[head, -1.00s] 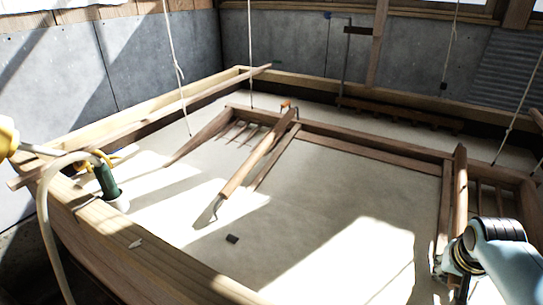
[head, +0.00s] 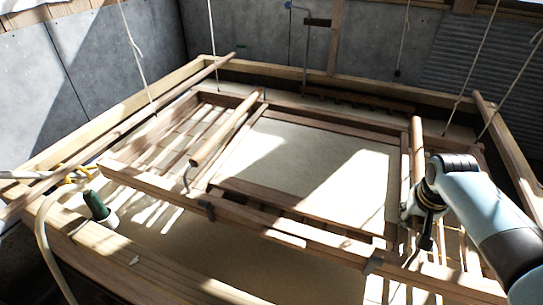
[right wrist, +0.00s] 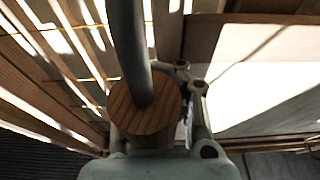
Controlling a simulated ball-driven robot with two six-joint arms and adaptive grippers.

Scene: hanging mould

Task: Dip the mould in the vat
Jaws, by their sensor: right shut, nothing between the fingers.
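The mould (head: 270,224) is a wooden frame hung on ropes. It hangs level with the vat's rim, its slats and front rail in plain view, with a smooth pale area inside its inner frame. The vat (head: 110,250) is a big timber-walled box with pale liquid. Two wooden handles, left (head: 222,138) and right (head: 417,150), lie on the mould. My right gripper (head: 410,214) is shut and empty by the near end of the right handle. In the right wrist view that handle's round end (right wrist: 150,118) and a grey rod fill the middle. My left gripper is out of view.
A green-bodied fitting (head: 96,205) and a pale hose (head: 45,245) sit at the vat's left front corner. Ropes (head: 134,45) hang around the mould. Grey walls (head: 60,80) close the back.

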